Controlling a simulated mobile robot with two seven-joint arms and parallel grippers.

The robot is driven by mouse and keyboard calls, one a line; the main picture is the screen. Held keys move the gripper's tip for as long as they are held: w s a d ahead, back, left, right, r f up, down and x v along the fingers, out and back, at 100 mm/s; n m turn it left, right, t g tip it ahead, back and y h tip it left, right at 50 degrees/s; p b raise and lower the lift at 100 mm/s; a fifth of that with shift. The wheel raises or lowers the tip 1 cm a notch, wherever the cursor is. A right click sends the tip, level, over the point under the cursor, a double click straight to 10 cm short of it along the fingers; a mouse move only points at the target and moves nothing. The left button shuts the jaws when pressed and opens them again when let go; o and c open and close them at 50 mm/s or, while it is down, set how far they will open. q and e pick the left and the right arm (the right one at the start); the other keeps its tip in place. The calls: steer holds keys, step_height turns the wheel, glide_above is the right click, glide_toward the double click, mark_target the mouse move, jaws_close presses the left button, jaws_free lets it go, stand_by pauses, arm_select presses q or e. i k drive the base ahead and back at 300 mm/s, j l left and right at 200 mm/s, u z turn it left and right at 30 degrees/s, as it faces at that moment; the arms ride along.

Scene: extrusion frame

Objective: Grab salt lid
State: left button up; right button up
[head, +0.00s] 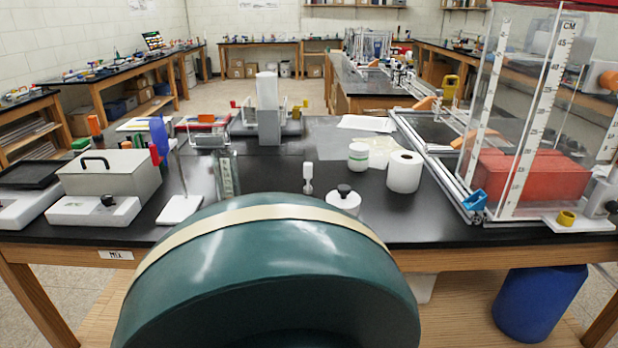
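No thing in view is readably marked as salt. A small white round container with a black knob on top (344,191) stands near the table's front edge, right of centre. Behind it is a white jar with a green label and a white lid (358,147); the lid looks closed on it. I cannot tell which of these tops is the salt lid. Neither of my grippers is in view, so nothing shows as being held.
A white roll (404,171) and a small white upright piece (308,177) stand near the containers. A clear tank with a red block (527,180) stands right. A grey box (112,174) stands left. A dark green rounded form in the foreground hides the table's middle front edge.

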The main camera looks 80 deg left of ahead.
mark_target(344, 195)
steer(key=u, duration=2.3)
steer(key=l, duration=0.2)
steer(key=z, duration=0.05)
